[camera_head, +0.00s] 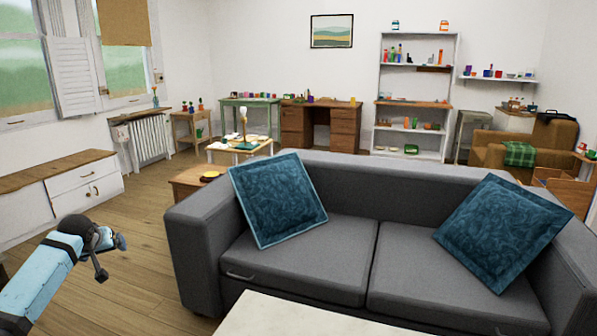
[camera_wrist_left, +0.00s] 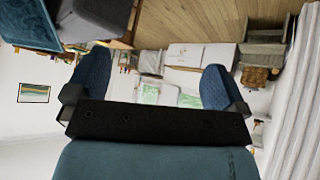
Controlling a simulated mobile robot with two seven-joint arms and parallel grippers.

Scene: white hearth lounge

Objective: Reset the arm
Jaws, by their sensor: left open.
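My left arm comes in from the lower left in the head view, and its gripper (camera_head: 110,245) is raised over the wooden floor, left of the grey sofa. In the left wrist view the two blue fingers of my left gripper (camera_wrist_left: 145,82) stand wide apart with nothing between them. That view is turned on its side and shows the room beyond the fingers. My right gripper is in neither view.
A grey sofa (camera_head: 292,250) with two blue cushions fills the middle and right. A pale tabletop (camera_head: 290,318) is at the bottom front. A low white cabinet (camera_head: 85,192) stands at the left wall. Wooden floor (camera_head: 150,215) lies open between cabinet and sofa.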

